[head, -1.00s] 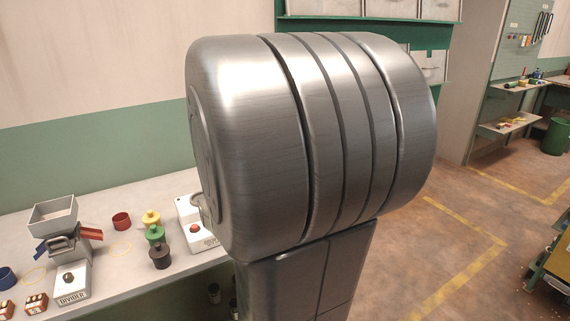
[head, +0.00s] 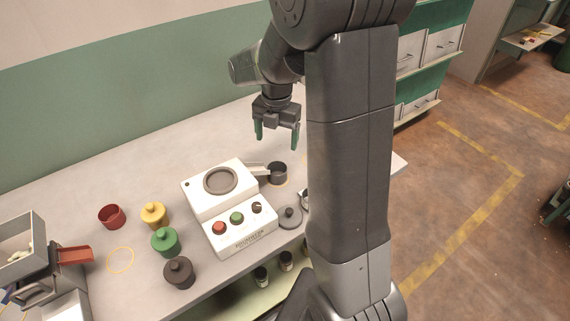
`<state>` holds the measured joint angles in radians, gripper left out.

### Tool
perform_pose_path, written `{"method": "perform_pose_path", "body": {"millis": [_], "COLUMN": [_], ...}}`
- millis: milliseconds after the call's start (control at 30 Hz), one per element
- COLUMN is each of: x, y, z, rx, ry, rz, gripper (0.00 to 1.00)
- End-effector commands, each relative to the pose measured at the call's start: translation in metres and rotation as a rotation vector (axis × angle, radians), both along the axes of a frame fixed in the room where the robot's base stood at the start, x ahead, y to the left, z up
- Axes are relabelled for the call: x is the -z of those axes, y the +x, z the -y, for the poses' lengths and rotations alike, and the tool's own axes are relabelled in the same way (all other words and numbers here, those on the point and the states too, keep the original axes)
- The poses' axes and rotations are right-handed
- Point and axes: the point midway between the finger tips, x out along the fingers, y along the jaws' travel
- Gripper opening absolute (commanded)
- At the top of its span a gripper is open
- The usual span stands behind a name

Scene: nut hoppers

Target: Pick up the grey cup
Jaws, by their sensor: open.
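A dark grey cup (head: 277,176) stands upright on the bench, just right of the white machine and beside its spout. My gripper (head: 277,137) hangs above and behind the cup in the picture, pointing down. Its two green-tipped fingers are apart with nothing between them. It does not touch the cup.
The white machine (head: 243,228) with buttons stands left of the cup. A grey lid (head: 290,215) lies in front of the cup. A red cup (head: 112,216), a yellow pot (head: 154,214), a green pot (head: 165,242) and a dark brown pot (head: 179,272) stand further left. The hopper's red chute (head: 74,255) is at far left.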

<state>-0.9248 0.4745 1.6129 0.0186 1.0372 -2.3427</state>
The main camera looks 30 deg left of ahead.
Motion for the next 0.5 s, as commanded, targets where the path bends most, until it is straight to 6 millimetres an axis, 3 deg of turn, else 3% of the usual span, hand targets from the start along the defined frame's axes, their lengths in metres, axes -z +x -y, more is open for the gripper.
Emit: {"method": "perform_pose_path", "body": {"millis": [300,500], "x": [0.061,0.076], "y": [-0.001,-0.001], "z": [0.0,0.0], "rx": [0.003,0.004], "ry": [-0.004,-0.002], "rz": [-0.003,-0.001], "gripper": [0.79,0.79]}}
